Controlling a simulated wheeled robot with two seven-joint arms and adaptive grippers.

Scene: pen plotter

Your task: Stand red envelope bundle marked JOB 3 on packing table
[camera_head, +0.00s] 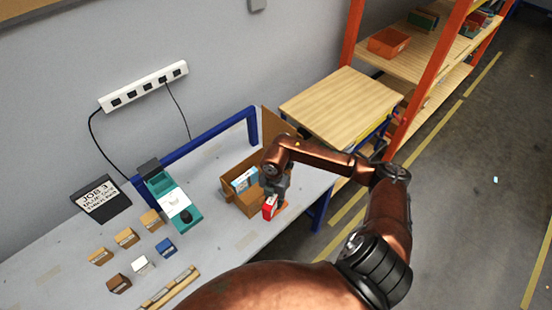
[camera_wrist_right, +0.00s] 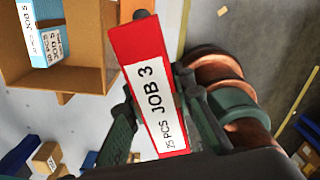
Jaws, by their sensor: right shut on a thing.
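The red envelope bundle (camera_head: 269,207) has a white label. In the right wrist view, the label on the bundle (camera_wrist_right: 150,90) reads JOB 3 and 75 PCS or similar. My right gripper (camera_head: 276,188) is shut on it; the fingers show on either side of its lower part in the wrist view. The bundle is beside the front right of an open cardboard box (camera_head: 239,199) and outside it. Whether it touches the grey table (camera_head: 225,242) is unclear. My left gripper is out of view.
White-and-blue bundles (camera_head: 244,180) stand in the box. A teal-and-white device (camera_head: 174,203), a black sign reading JOB 3 (camera_head: 101,198) and several small blocks (camera_head: 126,237) occupy the table's left. A wooden-topped table (camera_head: 340,103) and orange-framed shelves (camera_head: 432,72) stand behind.

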